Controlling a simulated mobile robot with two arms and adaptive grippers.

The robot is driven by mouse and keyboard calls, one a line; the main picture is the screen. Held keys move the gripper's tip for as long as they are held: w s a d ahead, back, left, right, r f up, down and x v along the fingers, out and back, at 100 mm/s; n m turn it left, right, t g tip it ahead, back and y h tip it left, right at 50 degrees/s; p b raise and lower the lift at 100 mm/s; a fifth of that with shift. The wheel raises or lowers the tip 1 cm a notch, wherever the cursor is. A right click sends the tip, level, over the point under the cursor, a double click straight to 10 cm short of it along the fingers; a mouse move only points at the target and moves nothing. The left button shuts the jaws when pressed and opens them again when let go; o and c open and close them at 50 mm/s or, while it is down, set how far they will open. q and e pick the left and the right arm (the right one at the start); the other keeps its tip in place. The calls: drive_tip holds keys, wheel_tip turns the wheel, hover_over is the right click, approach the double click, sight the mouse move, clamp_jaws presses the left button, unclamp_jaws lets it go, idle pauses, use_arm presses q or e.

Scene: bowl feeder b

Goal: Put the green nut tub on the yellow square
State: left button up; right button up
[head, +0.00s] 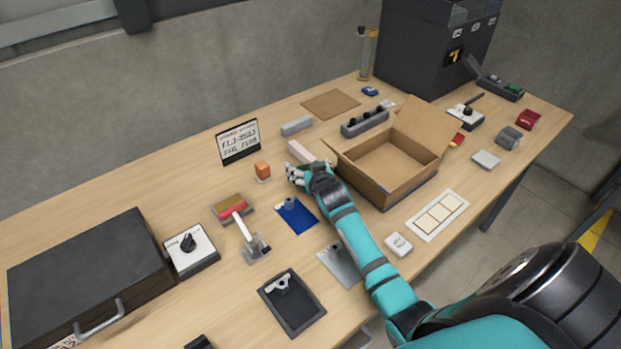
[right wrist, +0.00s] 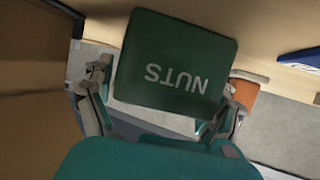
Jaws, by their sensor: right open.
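The green nut tub (right wrist: 176,65) shows in the right wrist view as a dark green square top marked NUTS. In the head view I cannot make it out; the right hand covers that spot. My right gripper (head: 303,174) is open, left of the cardboard box. In the right wrist view, the fingers of the right gripper (right wrist: 163,101) are spread on either side of the tub; I cannot tell whether they touch it. My left gripper is not in view. I cannot make out a yellow square on the table.
The open cardboard box (head: 345,162) stands just right of the hand. An orange block (head: 263,170) and a pale pink block (head: 301,151) are near the fingers. A blue plate (head: 297,217) lies in front. A black case (head: 92,262) fills the left. Table at back left is clear.

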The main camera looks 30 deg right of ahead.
drive_tip(key=shift+c, duration=0.4)
drive_tip(key=c, duration=1.2)
drive_tip(key=shift+r, duration=0.5)
wheel_tip(320, 180, up, 2)
drive_tip(key=shift+r, duration=0.1)
drive_tip(key=s+a, duration=0.1)
drive_tip(key=s, duration=0.3)
drive_tip(key=s+a+r+b, duration=0.1)
drive_tip(key=s, duration=0.4)
drive_tip(key=s+a, duration=0.1)
drive_tip(key=s, duration=0.4)
drive_tip(key=shift+s+r+b, duration=0.1)
drive_tip(key=shift+r+b, duration=0.2)
drive_tip(key=shift+b, duration=0.1)
drive_tip(key=shift+s+a+r, duration=0.15)
drive_tip(key=shift+s+a, duration=0.05)
drive_tip(key=shift+s, duration=0.5)
drive_tip(key=shift+s, duration=0.1)
